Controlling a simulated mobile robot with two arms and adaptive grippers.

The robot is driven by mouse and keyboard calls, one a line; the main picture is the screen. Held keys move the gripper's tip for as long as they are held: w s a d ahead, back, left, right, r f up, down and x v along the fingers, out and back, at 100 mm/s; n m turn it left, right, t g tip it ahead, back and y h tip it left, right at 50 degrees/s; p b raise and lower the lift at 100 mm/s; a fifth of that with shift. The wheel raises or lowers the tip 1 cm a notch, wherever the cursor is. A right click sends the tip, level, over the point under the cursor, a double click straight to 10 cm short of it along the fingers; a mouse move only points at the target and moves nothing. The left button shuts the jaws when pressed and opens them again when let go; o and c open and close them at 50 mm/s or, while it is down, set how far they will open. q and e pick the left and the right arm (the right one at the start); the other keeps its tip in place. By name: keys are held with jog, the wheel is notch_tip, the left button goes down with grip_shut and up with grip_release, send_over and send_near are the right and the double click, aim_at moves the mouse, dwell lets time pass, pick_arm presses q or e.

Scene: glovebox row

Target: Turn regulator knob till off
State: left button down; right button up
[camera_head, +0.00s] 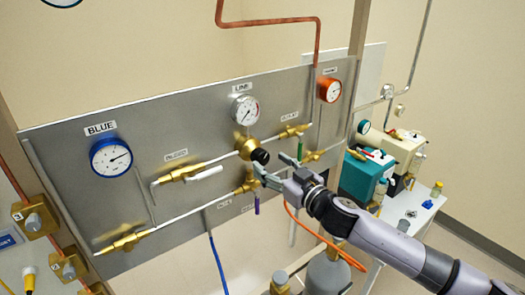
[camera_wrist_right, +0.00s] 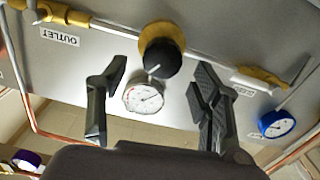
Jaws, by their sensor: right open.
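The black regulator knob (camera_head: 260,156) sits on the front of a brass regulator body (camera_head: 243,144) on the grey panel, below the white LINE gauge (camera_head: 245,110). In the right wrist view the knob (camera_wrist_right: 166,62) has a white pointer line and the brass body (camera_wrist_right: 158,36) shows behind it. My right gripper (camera_head: 273,166) is open and empty, close in front of the knob at its lower right in the head view. In the wrist view its two fingers (camera_wrist_right: 160,82) stand on either side of the knob, apart from it. My left gripper is out of view.
A blue gauge (camera_head: 111,157) is at panel left and a red gauge (camera_head: 329,89) at upper right. Brass valves with handles, including a white one (camera_head: 204,174) and a purple one (camera_head: 257,204), are nearby. An orange hose (camera_head: 325,240) hangs below my right arm.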

aim_at(264, 159)
jog(key=x, duration=0.4)
jog(key=shift+s+a+r+p, duration=0.1)
jog(key=shift+a+p, duration=0.05)
jog(key=shift+p, duration=0.25)
jog(key=shift+w+a, duration=0.2)
jog(key=shift+w, duration=0.25)
jog(key=shift+c, duration=0.4)
jog(key=c, duration=1.1)
